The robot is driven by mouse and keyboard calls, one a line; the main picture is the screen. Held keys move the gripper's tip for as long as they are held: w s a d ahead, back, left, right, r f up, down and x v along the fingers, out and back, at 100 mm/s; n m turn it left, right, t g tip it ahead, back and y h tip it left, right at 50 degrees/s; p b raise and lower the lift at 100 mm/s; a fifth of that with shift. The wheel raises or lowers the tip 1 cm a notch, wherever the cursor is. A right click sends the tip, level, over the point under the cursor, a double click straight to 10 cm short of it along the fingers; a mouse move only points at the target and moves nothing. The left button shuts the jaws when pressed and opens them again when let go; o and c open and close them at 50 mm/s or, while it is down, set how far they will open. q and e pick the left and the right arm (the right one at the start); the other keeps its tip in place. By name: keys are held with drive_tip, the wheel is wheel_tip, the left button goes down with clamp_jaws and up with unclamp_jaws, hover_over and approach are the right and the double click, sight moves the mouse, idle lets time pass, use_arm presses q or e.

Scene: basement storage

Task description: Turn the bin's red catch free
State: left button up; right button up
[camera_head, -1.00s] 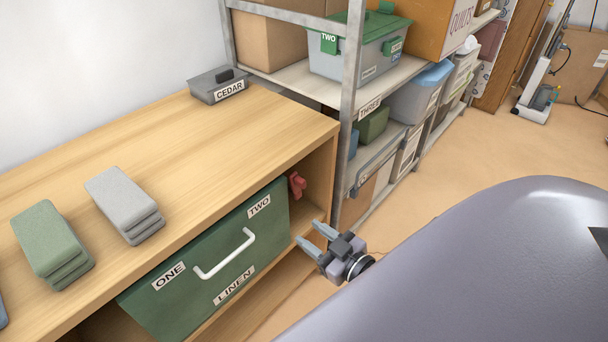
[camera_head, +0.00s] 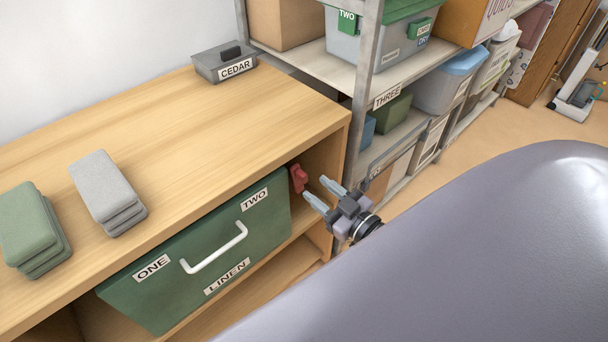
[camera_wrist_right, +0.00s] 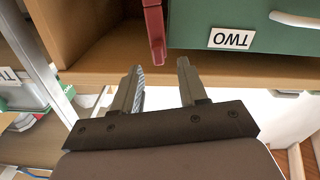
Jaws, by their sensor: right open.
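The green bin (camera_head: 212,258) sits in the wooden cabinet's upper opening, with a white handle and labels ONE, TWO and LINEN. Its red catch (camera_head: 298,178) is at the bin's right end, beside the TWO label. In the right wrist view the red catch (camera_wrist_right: 154,35) hangs just beyond the fingertips, left of the green bin (camera_wrist_right: 255,42). My right gripper (camera_head: 320,190) is open and empty, its fingers pointing at the catch from the right, a short gap away. It also shows in the right wrist view (camera_wrist_right: 160,72). My left gripper is not in view.
Grey and green cloth stacks (camera_head: 107,195) and a CEDAR box (camera_head: 224,64) stand on the cabinet top (camera_head: 190,130). A metal shelf post (camera_head: 364,90) rises just right of the cabinet, close to my right gripper. Loaded shelves stand behind it.

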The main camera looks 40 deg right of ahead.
sight(307, 177)
drive_tip(key=shift+w+a, duration=0.25)
drive_tip(key=shift+w, duration=1.25)
drive_tip(key=shift+w+a, duration=0.2)
drive_tip(key=shift+w, duration=1.25)
clamp_jaws()
drive_tip(key=shift+d+r+m+p, duration=0.25)
drive_tip(key=shift+m+p, duration=0.1)
drive_tip(key=shift+m, duration=0.15)
drive_tip(key=shift+d+f+m, duration=0.2)
drive_tip(key=shift+d+m, duration=0.1)
drive_tip(key=shift+m, duration=0.5)
unclamp_jaws()
